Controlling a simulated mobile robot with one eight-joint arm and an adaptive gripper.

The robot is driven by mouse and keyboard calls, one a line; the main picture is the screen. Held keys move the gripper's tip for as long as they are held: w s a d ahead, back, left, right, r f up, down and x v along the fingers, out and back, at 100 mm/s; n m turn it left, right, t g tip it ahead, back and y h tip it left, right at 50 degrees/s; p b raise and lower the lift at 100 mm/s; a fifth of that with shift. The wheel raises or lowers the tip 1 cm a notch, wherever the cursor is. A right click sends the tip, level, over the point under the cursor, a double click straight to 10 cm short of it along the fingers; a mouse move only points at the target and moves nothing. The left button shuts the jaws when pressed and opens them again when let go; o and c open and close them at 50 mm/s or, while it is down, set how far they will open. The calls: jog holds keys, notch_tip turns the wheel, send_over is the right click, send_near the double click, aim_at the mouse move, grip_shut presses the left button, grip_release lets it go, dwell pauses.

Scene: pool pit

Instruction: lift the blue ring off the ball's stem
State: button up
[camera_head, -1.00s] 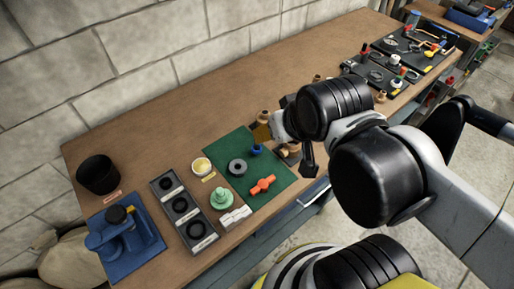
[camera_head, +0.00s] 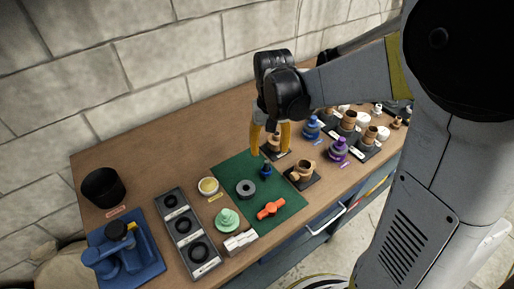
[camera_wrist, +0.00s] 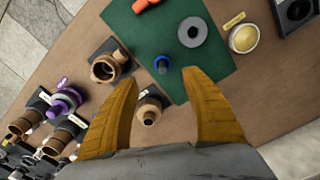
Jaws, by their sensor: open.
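The small blue ring (camera_head: 265,171) is on the green mat (camera_head: 232,173) near its upper right edge. In the wrist view the blue ring (camera_wrist: 161,70) sits around a dark upright piece, taken as the stem; the ball under it cannot be made out. My gripper (camera_head: 270,152) points down above the mat's upper right edge, its two yellow fingers spread and empty. In the wrist view my gripper (camera_wrist: 157,60) has the blue ring showing between its fingertips, below them and apart from both.
Brass fittings on black plates stand close by, one behind the fingers (camera_wrist: 150,108) and one to the right (camera_head: 301,171). A grey ring (camera_head: 245,188) and an orange handle (camera_head: 270,208) lie on the mat. Blue and purple fittings (camera_head: 338,149) stand further right.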

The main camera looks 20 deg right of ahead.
aim_at(266, 168)
notch_tip(266, 168, down, 5)
jog(key=shift+f+b, duration=0.15)
jog(key=shift+b, duration=0.75)
jog(key=f+b, duration=0.2)
jog(key=f, duration=0.3)
jog(key=shift+w+a+b, duration=0.15)
jog(key=shift+w+b, duration=0.2)
jog(key=shift+b, duration=0.05)
jog(key=shift+r, duration=0.15)
jog(key=c, duration=0.8)
